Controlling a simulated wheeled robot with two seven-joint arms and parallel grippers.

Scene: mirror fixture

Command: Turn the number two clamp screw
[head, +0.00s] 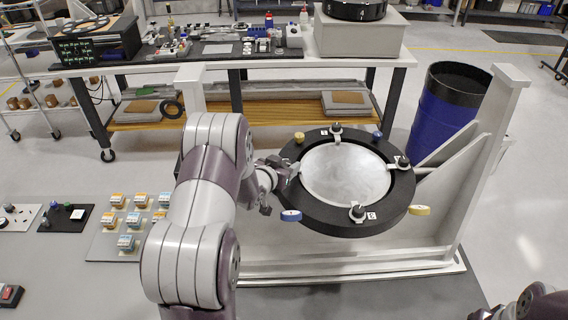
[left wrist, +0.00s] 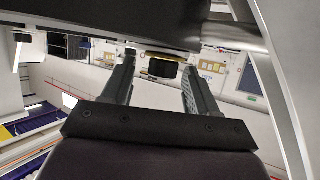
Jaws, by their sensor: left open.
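The mirror fixture is a black ring (head: 318,222) around a round silvery mirror (head: 345,175), on a pale stand. Clamps with black knobs and small white labels show at the back (head: 336,131), right (head: 402,163) and front (head: 358,212) of the ring. The labels are too small to read surely, so I cannot tell which clamp is number two. My left gripper (head: 277,190) is at the ring's left edge, where the arm partly hides the rim. In the left wrist view its fingers (left wrist: 160,88) are apart, with a dark block with a yellowish edge (left wrist: 163,67) showing beyond, between them.
Blue (head: 291,215) and yellow (head: 420,210) tabs stick out from the ring. A pale upright (head: 485,150) and a blue drum (head: 445,115) stand at right. Small boxes (head: 127,222) sit on the table at left. A workbench (head: 215,60) is behind.

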